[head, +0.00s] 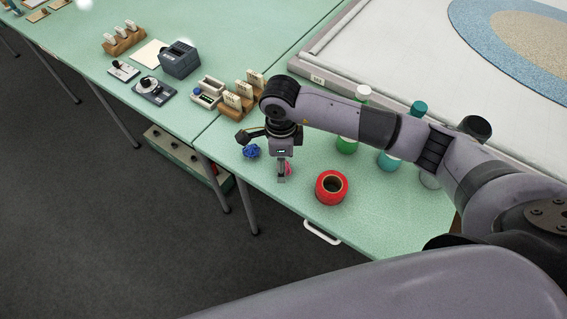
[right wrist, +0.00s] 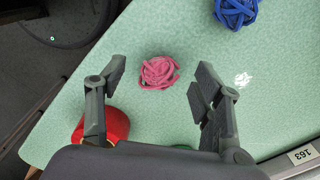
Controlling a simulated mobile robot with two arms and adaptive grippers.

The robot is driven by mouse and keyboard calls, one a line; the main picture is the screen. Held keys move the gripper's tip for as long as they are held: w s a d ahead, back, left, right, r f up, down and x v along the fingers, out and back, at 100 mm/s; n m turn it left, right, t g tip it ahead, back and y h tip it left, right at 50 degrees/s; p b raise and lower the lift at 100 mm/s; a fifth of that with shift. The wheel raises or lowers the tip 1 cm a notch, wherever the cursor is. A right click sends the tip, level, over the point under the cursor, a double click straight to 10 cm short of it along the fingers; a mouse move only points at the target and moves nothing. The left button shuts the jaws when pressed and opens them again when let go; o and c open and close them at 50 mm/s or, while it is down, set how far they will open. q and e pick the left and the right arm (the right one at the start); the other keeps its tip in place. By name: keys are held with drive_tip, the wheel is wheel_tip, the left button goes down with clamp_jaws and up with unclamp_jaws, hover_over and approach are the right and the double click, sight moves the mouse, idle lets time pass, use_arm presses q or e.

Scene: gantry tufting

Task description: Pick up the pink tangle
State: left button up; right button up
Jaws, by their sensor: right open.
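The pink tangle (right wrist: 159,72) is a small loose ball of yarn on the green table. In the right wrist view it lies beyond and between the two fingers of my right gripper (right wrist: 158,88), which is open and empty. In the head view only a sliver of the pink tangle (head: 289,168) shows beside my right gripper (head: 281,172), which hangs over it and hides most of it. My left gripper is in neither view.
A blue tangle (head: 251,151) lies close by; it also shows in the right wrist view (right wrist: 236,11). A red tape-like roll (head: 331,187) stands to the right, near the table's front edge.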

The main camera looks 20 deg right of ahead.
drive_tip(key=shift+f, duration=0.65)
drive_tip(key=shift+c, duration=0.5)
drive_tip(key=c, duration=0.8)
drive_tip(key=shift+o, duration=0.2)
drive_tip(key=shift+r, duration=0.1)
